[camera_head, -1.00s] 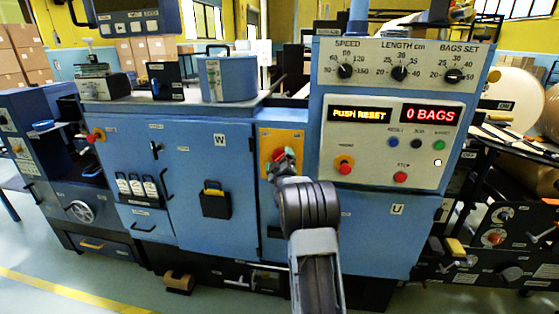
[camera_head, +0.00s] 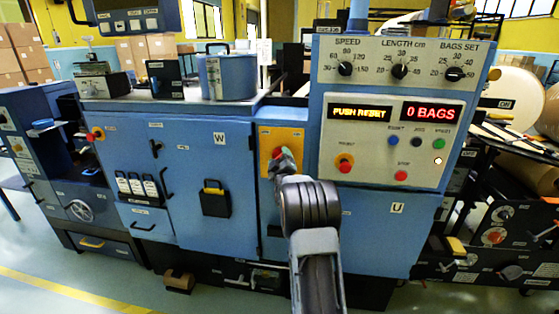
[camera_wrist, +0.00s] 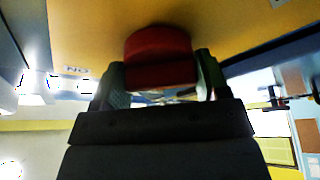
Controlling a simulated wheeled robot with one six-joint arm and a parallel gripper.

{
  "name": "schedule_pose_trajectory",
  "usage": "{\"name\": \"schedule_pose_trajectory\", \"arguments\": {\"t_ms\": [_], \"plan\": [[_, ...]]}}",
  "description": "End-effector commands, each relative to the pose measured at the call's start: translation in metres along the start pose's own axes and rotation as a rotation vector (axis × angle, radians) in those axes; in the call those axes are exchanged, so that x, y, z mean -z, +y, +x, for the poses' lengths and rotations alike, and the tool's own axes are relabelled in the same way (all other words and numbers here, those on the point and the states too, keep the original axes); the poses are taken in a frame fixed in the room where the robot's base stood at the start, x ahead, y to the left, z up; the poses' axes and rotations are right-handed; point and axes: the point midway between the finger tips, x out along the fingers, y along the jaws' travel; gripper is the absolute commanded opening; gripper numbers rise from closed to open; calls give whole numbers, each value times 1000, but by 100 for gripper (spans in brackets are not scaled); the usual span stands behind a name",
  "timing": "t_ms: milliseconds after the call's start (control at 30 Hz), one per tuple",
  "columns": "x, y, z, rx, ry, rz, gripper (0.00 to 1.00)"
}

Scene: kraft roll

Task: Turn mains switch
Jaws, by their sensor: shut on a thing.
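The mains switch is a red knob (camera_wrist: 158,45) on a yellow plate (camera_head: 295,138) on the front of the blue machine. In the wrist view the knob sits between my two fingers, with an "ON" label (camera_wrist: 76,70) to its left on the plate. My gripper (camera_head: 284,155) is shut on the red knob. In the head view my gripper and wrist cover most of the knob; only a bit of red shows beside the fingers. The display (camera_head: 359,113) reads "PUSH RESET" and the other display (camera_head: 431,112) reads "0 BAGS".
Left of the plate is a cabinet door (camera_head: 235,160) marked W. Open floor (camera_head: 40,270) lies at the lower left.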

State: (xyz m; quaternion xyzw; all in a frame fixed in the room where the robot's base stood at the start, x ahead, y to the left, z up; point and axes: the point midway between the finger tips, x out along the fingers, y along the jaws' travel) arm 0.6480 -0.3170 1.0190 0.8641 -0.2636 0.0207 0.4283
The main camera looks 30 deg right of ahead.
Motion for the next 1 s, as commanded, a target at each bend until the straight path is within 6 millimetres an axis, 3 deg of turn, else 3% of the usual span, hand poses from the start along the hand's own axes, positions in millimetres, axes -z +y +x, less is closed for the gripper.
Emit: {"name": "schedule_pose_trajectory", "arguments": {"t_ms": [1000], "plan": [[0, 1, 0, 334, 0, -816, 44]]}}
